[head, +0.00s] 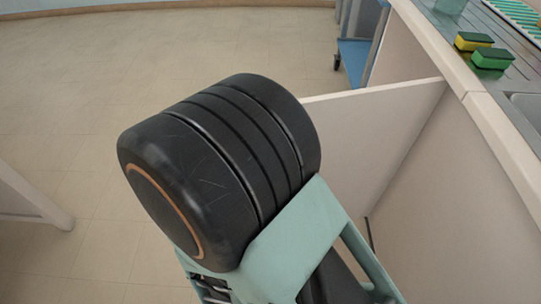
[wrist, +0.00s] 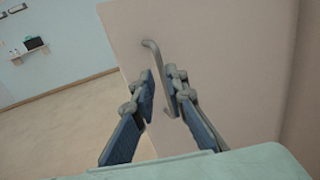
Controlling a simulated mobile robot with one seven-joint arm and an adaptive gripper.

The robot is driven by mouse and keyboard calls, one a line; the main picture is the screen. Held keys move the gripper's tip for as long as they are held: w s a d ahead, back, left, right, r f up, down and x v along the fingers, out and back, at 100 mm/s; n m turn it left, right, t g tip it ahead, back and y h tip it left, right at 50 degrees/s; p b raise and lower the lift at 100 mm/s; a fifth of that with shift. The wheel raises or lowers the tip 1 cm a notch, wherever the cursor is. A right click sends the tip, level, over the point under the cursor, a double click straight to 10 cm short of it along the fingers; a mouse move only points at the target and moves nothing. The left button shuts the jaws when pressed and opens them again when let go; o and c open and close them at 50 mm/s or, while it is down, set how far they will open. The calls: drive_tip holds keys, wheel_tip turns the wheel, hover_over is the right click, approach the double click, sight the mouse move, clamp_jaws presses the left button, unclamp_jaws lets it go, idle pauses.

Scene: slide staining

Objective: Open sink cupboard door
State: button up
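The sink cupboard door (head: 375,135) is a pale panel that stands out from the counter front at a wide angle in the head view. In the wrist view the door (wrist: 225,50) fills the middle and right, with a grey bar handle (wrist: 160,70) on it. My gripper (wrist: 162,82) has its two fingers apart, one on each side of the handle. A gap shows between the fingers, and I cannot tell whether either one touches the bar. In the head view my arm hides the gripper and the handle.
The counter (head: 490,115) runs down the right side, with a yellow sponge (head: 473,41), a green sponge (head: 491,60) and a sink edge. A blue-shelved trolley (head: 355,55) stands beyond the door. Open tiled floor (head: 70,110) lies to the left.

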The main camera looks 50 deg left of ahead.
drive_tip(key=v, duration=0.6)
drive_tip(key=shift+s, duration=0.1)
idle(0.3)
